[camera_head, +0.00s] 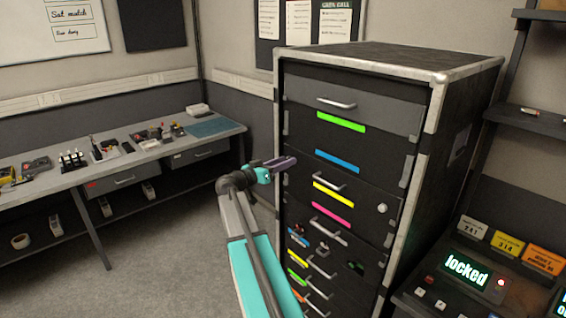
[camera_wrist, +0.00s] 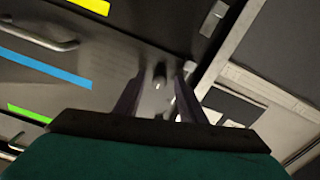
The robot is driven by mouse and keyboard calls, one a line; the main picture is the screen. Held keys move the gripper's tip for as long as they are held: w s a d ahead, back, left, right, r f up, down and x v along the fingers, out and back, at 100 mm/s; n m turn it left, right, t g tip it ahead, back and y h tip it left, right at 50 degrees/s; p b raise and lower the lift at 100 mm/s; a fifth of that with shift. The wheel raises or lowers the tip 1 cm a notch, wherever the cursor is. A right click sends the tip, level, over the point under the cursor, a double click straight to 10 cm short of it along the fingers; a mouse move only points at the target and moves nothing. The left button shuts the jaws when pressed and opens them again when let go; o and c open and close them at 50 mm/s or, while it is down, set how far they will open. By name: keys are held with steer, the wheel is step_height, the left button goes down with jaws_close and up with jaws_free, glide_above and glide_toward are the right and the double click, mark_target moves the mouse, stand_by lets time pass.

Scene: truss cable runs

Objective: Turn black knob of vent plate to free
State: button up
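A small dark knob (camera_wrist: 160,72) shows in the wrist view against the dark cabinet front, beside a paler grey patch that may be the vent plate (camera_wrist: 150,97); the plate's markings cannot be read. My gripper (camera_wrist: 160,82) has its two purple fingers apart, one on each side of the knob in the picture. I cannot tell whether they touch it. In the head view my gripper (camera_head: 282,162) is at the left edge of the cabinet, level with the space between the blue and yellow strips, and the knob cannot be made out there.
The tall black drawer cabinet (camera_head: 345,158) has several protruding handles and coloured strips. A pale round knob (camera_head: 381,208) sits at its right. A console with a "locked" screen (camera_head: 466,268) stands at the right. A workbench (camera_head: 120,162) lines the left wall; floor between is clear.

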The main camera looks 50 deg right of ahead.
steer(key=shift+c, duration=0.3)
jaws_close()
steer(key=shift+f+n+b, duration=0.15)
steer(key=shift+n+b, duration=0.25)
steer(key=shift+b, duration=0.35)
steer(key=n+b, duration=0.2)
steer(key=n, duration=0.3)
steer(key=n+b, duration=0.2)
steer(key=n, duration=0.4)
steer(key=n+b, duration=0.2)
steer(key=n, duration=0.4)
steer(key=shift+s+r, duration=0.1)
steer(key=shift+r, duration=0.2)
